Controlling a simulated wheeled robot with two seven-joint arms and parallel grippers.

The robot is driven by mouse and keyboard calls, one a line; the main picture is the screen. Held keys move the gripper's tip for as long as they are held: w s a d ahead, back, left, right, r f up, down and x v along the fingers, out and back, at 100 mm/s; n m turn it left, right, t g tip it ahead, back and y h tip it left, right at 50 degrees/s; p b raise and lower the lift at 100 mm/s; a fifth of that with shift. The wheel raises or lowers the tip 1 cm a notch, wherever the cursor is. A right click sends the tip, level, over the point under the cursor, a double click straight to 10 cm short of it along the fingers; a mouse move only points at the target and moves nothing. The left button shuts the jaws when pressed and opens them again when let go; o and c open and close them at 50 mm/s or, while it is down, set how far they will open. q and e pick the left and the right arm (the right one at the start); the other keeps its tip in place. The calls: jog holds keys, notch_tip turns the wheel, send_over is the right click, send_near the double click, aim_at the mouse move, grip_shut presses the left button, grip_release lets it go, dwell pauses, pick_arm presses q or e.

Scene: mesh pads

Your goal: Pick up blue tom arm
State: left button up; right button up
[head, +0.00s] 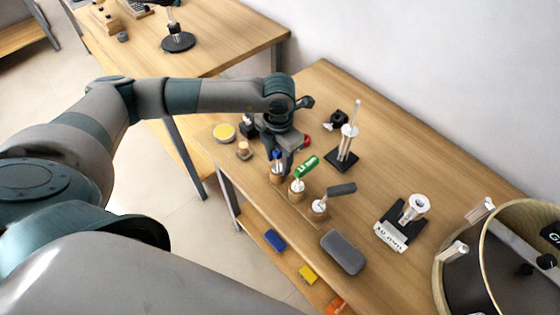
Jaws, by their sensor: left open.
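A small blue-topped piece (276,155), which looks like the blue tom arm, stands upright in a round wooden holder near the front edge of the wooden table. My left arm reaches in from the left, and its left gripper (287,163) points down right at the blue piece. The jaws are open. The fingers partly cover the area behind the blue piece, and I cannot tell whether they touch it. My right gripper is not in view.
Beside it stand a green-handled piece (306,167) and a dark grey-handled piece (341,189). A grey case (343,252), a metal stand (347,145), a black-and-white stand (400,225) and a large round drum (490,260) are to the right.

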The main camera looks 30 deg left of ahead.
pick_arm(q)
jog(key=shift+c, duration=0.6)
grip_shut()
jog(key=shift+r, duration=0.1)
jog(key=shift+r+b, duration=0.35)
jog(key=shift+r, duration=0.15)
notch_tip(320, 180, up, 8)
jog(key=b, duration=0.3)
jog(key=shift+f, duration=0.25)
jog(key=shift+r, duration=0.7)
jog(key=shift+r, duration=0.15)
